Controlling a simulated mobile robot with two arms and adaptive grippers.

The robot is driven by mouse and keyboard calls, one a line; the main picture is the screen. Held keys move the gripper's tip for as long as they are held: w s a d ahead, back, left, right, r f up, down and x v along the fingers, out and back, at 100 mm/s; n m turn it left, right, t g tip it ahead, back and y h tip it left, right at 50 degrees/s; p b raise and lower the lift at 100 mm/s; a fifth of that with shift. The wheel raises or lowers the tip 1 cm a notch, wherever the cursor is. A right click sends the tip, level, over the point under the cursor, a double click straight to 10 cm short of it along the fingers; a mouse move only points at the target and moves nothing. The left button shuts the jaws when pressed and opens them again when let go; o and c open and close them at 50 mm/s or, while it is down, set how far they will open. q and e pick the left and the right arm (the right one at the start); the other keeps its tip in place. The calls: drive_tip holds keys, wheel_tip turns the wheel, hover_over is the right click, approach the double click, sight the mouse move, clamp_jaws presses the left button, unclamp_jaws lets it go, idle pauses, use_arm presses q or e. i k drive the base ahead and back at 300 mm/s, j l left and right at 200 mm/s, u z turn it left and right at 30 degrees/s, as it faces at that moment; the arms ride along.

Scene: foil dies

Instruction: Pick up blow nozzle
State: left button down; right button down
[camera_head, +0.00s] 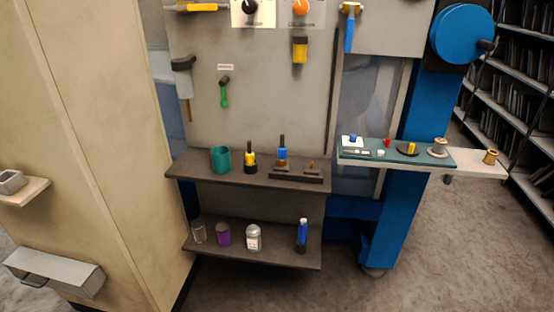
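Neither of my grippers is in view. I cannot tell for sure which thing is the blow nozzle. A small green tool with a dark top (224,92) hangs on the grey panel below a small label (225,67). A blue-handled tool (349,33) hangs at the upper right of the panel, and a yellow one with a dark top (300,50) hangs to its left. On the upper shelf (200,171) stand a yellow-and-black tool (250,158) and a blue one with a dark tip (282,153) in a dark rack.
A teal cup (220,159) stands on the upper shelf. The lower shelf (278,253) holds a purple jar (224,235), a white bottle (254,238) and a blue bottle (302,235). A side shelf (466,163) with small parts juts out right. A beige cabinet (100,130) stands left.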

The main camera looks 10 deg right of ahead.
sight(302, 227)
drive_tip(key=i+z, duration=0.25)
drive_tip(key=i, duration=0.5)
drive_tip(key=i+z, duration=0.3)
drive_tip(key=i, duration=0.4)
